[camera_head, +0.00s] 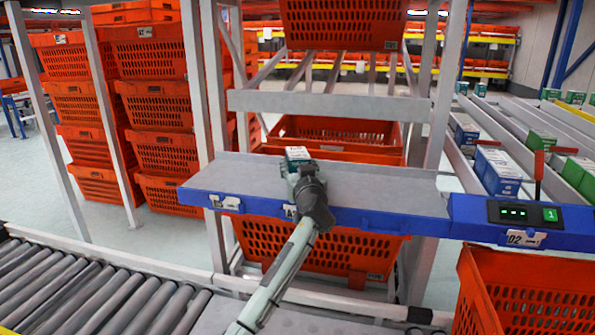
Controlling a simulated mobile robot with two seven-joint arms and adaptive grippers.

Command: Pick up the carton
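A small carton (298,154) with a white top and green-teal side is on the grey shelf (385,190) with the blue front edge, near its back. My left arm comes in from the bottom, left of centre, and reaches over the shelf's front edge. Its gripper (299,172) is right at the near side of the carton and hides its lower part. The wrist covers the fingers, so I cannot tell whether they are open, shut or touching the carton. My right gripper is not clearly in view.
A roller conveyor (95,295) runs along the front left. Orange totes (160,105) are stacked at the left, and one tote (530,290) stands at the lower right. Blue and green cartons (497,170) lie on sloped lanes at the right. A grey beam (330,104) crosses above the shelf.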

